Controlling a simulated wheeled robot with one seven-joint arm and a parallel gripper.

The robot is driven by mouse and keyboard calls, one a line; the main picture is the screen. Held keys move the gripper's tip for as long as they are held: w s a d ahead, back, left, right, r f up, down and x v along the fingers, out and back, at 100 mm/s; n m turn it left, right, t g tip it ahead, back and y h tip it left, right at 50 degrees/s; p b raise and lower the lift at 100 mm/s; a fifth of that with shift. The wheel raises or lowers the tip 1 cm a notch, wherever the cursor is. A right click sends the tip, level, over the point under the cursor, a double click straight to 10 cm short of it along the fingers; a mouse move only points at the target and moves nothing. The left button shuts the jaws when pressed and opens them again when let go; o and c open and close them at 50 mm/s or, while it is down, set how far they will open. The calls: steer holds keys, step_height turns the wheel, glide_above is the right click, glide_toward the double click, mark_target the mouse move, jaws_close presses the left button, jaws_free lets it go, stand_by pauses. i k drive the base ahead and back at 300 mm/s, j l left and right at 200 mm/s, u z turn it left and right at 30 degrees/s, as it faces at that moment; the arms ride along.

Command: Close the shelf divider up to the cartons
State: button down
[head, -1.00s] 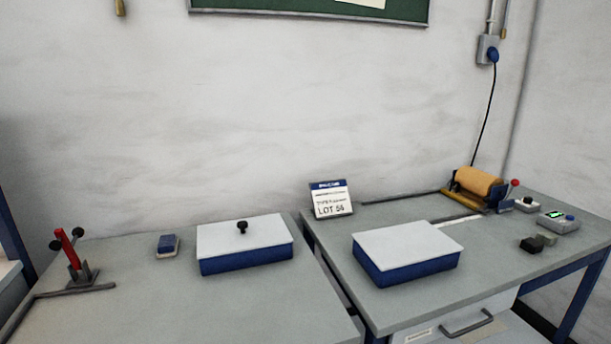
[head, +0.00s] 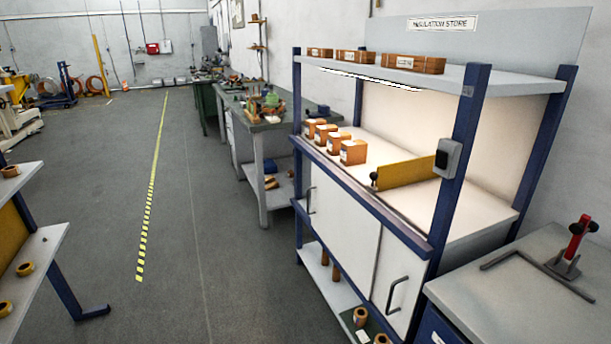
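The shelf divider (head: 405,172) is a yellow upright panel with a dark knob (head: 374,177) at its front end. It stands across the white middle shelf (head: 455,203) of the blue-framed rack. Several orange-brown cartons (head: 353,151) with white labels stand in a row on the same shelf, left of the divider. A gap of bare shelf lies between the nearest carton and the divider. My gripper is not in view.
The rack has a top shelf (head: 500,76) with several boxes, a blue post (head: 461,160) with a grey switch box (head: 447,158), and cabinet doors (head: 343,220) below. A bench with a red-handled tool (head: 575,240) stands at right. The floor (head: 200,250) at left is open.

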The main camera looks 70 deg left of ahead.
mark_target(391, 176)
steer(key=u, duration=1.5)
